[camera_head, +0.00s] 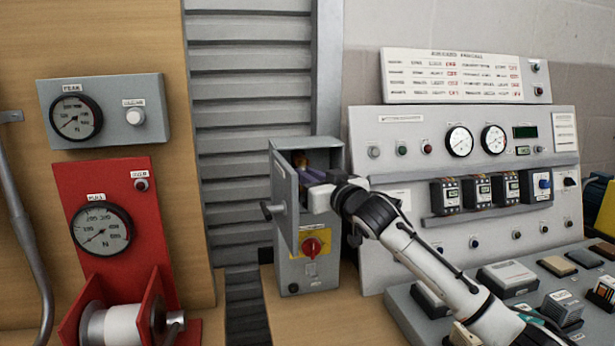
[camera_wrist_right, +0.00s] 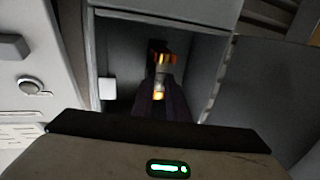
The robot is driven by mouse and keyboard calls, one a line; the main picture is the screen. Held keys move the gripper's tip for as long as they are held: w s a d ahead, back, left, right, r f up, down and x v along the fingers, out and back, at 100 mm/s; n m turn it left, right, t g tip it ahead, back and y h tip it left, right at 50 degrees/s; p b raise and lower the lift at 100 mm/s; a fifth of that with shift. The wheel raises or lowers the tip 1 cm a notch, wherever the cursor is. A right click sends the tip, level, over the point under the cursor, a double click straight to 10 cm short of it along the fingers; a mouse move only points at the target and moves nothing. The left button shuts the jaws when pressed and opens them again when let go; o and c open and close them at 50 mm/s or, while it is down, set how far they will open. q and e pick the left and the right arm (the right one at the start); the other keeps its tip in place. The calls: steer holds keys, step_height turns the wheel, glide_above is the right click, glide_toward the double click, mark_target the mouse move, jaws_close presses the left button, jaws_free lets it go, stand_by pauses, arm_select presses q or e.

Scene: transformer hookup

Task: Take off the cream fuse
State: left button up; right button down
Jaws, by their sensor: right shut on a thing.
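The cream fuse (camera_wrist_right: 161,80) shows small and partly hidden in the right wrist view, with copper-coloured ends, inside the open grey box. My right gripper (camera_wrist_right: 162,98) is shut on it, its dark purple fingers on either side. In the head view my right gripper (camera_head: 312,176) reaches into the upper opening of the grey fuse box (camera_head: 325,270). A small copper-orange bit shows behind the fingers there; the rest of the fuse is hidden. I cannot tell whether the fuse still touches its clips. My left gripper is not in view.
The box door (camera_head: 284,200) stands open at the left, with a handle on it. A red rotary switch (camera_head: 312,247) on a yellow plate is below the opening. A control panel (camera_head: 400,135) stands to the right, and a red gauge stand (camera_head: 120,215) to the left.

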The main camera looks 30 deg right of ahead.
steer(key=shift+s+a, duration=0.15)
steer(key=shift+s, duration=0.3)
steer(key=shift+s, duration=0.35)
steer(key=shift+s+a, duration=0.25)
steer(key=shift+s, duration=0.6)
steer(key=s, duration=0.2)
steer(key=s+a, duration=0.1)
steer(key=s, duration=0.1)
steer(key=shift+s+a+p, duration=0.15)
steer(key=shift+s+p, duration=0.2)
steer(key=shift+s, duration=0.05)
